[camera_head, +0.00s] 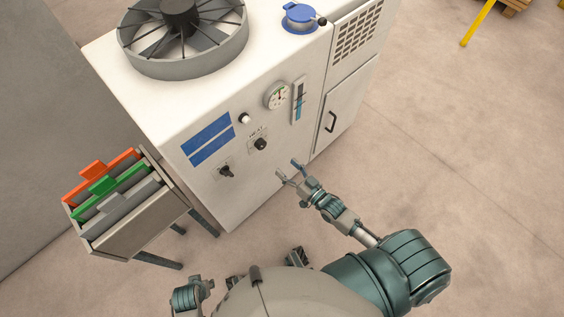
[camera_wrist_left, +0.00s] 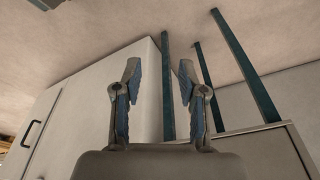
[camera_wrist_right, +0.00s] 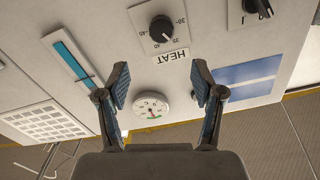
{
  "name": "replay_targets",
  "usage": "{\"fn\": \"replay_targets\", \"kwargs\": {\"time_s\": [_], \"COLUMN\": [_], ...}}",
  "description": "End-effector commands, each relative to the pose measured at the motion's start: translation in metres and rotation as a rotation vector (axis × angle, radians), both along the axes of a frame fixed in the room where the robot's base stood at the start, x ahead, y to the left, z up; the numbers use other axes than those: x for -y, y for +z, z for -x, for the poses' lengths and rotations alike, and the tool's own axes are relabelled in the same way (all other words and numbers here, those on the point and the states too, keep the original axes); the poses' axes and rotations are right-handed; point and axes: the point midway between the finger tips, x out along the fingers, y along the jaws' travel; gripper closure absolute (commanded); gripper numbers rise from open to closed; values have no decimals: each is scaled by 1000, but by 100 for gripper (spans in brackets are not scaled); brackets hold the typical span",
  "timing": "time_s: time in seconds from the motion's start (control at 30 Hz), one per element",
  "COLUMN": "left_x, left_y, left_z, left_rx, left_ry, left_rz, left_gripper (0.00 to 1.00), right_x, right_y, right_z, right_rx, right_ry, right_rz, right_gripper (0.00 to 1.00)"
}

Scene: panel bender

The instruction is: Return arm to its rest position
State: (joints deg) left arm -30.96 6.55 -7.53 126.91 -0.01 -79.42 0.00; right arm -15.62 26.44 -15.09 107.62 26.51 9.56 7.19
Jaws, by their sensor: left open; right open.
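My right gripper (camera_head: 291,173) is open and empty in front of the white machine (camera_head: 150,110). In the right wrist view its two fingers (camera_wrist_right: 160,88) are spread, with the heat knob (camera_wrist_right: 161,29) and the round gauge (camera_wrist_right: 151,104) beyond them. The knob (camera_head: 260,144) and gauge (camera_head: 277,96) also show on the machine's front in the head view, above the gripper. My left gripper (camera_wrist_left: 155,85) is open and empty in the left wrist view. In the head view the left arm is low near my body, and its fingers are hard to make out.
A file bin (camera_head: 135,226) with orange, green and grey folders stands left of the machine. A big fan (camera_head: 183,35) and a blue cap (camera_head: 299,17) are on top of the machine.

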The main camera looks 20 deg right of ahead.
Motion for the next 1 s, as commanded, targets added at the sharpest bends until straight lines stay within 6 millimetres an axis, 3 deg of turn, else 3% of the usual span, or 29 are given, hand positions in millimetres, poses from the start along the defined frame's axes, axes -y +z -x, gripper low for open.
{"fn": "replay_targets", "kwargs": {"time_s": [0.53, 0.63, 0.77, 0.83, 0.9, 1.0], "left_x": [0, 0, 1, 1, 1, -1], "left_y": [0, 0, -29, -48, -69, -96], "left_z": [0, -1, -1, 1, 5, 14], "left_rx": [-1, 4, -11, -17, -22, -32], "left_ry": [1, 0, -3, -5, -7, -10], "left_rz": [0, 1, -2, -2, -2, -4], "left_gripper": [59, 59, 59, 59, 59, 59], "right_x": [0, 0, 2, 3, 6, 8], "right_y": [0, -12, -68, -114, -160, -215], "right_z": [1, 3, 19, 41, 74, 130], "right_rx": [-2, -41, -231, -393, -573, -820], "right_ry": [0, -6, -22, -30, -31, -18], "right_rz": [2, 25, 132, 216, 301, 410], "right_gripper": [33, 33, 33, 33, 33, 33]}}
